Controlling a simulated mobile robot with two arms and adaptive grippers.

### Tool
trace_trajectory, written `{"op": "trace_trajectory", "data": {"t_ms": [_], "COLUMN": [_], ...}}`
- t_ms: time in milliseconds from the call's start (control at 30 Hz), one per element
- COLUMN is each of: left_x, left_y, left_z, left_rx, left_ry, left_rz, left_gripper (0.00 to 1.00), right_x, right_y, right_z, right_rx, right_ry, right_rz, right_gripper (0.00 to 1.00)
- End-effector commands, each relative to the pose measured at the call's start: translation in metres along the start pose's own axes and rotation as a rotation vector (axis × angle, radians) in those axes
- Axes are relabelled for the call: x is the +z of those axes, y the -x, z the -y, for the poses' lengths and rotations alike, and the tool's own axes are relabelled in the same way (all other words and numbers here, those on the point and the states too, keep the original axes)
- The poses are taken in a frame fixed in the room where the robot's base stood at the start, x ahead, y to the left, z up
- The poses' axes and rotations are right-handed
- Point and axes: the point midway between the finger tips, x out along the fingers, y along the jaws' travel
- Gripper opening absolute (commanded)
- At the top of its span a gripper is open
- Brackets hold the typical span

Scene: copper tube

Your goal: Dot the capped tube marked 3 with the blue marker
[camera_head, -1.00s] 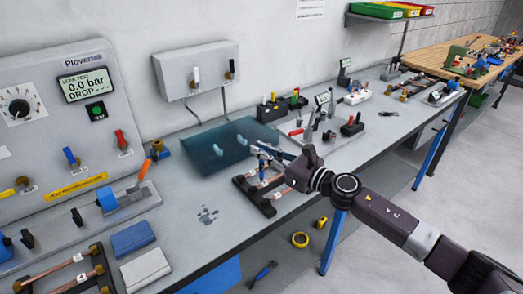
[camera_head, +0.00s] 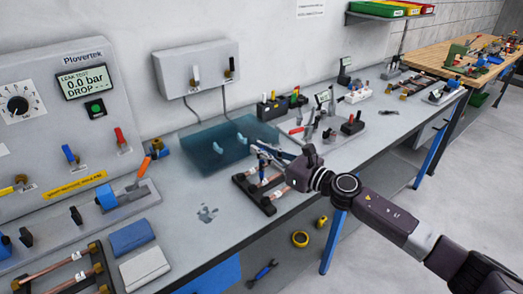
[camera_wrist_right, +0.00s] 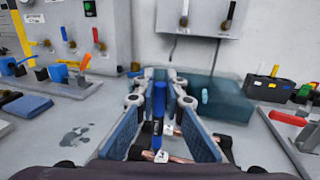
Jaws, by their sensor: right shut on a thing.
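My right gripper (camera_head: 268,152) is over the black rack (camera_head: 266,205) near the bench's front edge. In the right wrist view the gripper (camera_wrist_right: 160,92) is shut on the blue marker (camera_wrist_right: 159,105), held upright between the fingers. Its lower end is above or against the tubes; contact cannot be told. Copper tubes lie across the rack, and small white number tags (camera_wrist_right: 162,156) show on them. The numbers are too small to read surely. In the head view the blue marker (camera_head: 262,172) shows below the fingers. My left gripper is not in view.
A blue-tinted water tank (camera_head: 200,155) stands just behind the rack. A second rack with copper tubes (camera_head: 65,280) is at the lower left. A marker holder (camera_head: 272,108) is behind. A wet patch (camera_head: 207,213) lies left of the rack.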

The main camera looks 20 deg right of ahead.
Motion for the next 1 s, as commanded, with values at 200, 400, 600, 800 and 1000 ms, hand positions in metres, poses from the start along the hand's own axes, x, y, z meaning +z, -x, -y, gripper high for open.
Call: {"op": "trace_trajectory", "data": {"t_ms": [200,400,600,800,1000], "left_x": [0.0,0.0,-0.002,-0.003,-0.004], "left_y": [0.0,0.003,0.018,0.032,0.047], "left_z": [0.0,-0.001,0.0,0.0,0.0], "left_rx": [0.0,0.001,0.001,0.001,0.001], "left_ry": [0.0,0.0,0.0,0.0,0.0], "left_rz": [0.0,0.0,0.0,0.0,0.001], "left_gripper": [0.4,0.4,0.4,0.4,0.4], "right_x": [-0.001,0.003,0.019,0.035,0.051], "right_y": [0.0,0.0,0.0,0.0,0.0], "right_z": [0.0,0.0,0.0,0.0,0.0], "right_rx": [0.0,0.0,0.0,0.0,0.0], "right_ry": [0.0,0.0,0.0,0.0,0.001], "right_rz": [-0.002,-0.002,-0.001,-0.001,-0.001], "right_gripper": [0.0,0.0,0.0,0.0,0.0]}}
